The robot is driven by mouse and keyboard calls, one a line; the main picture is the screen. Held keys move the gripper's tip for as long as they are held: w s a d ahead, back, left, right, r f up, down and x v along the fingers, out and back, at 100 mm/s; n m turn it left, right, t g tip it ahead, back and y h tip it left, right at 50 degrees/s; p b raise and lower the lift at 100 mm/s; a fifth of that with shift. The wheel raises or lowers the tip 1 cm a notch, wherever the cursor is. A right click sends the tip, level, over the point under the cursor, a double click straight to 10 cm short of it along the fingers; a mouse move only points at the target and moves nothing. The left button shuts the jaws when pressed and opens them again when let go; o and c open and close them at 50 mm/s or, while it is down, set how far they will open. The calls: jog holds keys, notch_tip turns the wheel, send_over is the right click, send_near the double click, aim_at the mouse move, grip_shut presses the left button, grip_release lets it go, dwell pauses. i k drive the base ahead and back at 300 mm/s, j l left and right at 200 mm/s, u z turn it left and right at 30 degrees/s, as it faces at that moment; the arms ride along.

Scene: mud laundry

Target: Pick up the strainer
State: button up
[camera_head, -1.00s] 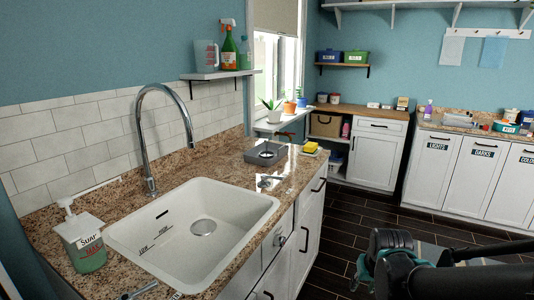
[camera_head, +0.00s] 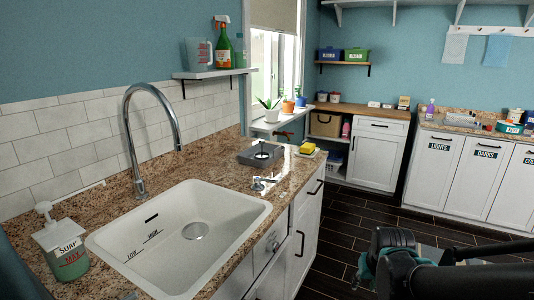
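No thing is clearly recognisable as a loose strainer. A round metal drain piece (camera_head: 195,230) sits in the floor of the white sink (camera_head: 250,212). A small shiny metal object (camera_head: 263,184) lies on the granite counter beyond the sink, too small to identify. Behind it a grey square tray (camera_head: 245,157) holds a small round dark-and-light item (camera_head: 262,154), also unclear. My arm enters at the lower right, and its dark and teal end (camera_head: 368,272) is over the floor, right of the counter and apart from these things. My fingertips cannot be made out.
A soap bottle (camera_head: 63,243) stands left of the sink, and a tall curved faucet (camera_head: 128,130) rises behind it. A yellow sponge (camera_head: 307,148) lies near the counter's far end. White cabinets (camera_head: 372,160) stand beyond. Dark floor (camera_head: 335,215) is open between.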

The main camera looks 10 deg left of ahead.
aim_at(261, 156)
jog(key=i+l, duration=1.4)
jog(key=i+l+u, duration=0.2)
jog(key=i+l, duration=0.45)
jog(key=i+l+u, duration=0.2)
jog(key=i+l, duration=0.4)
jog(key=l, duration=0.15)
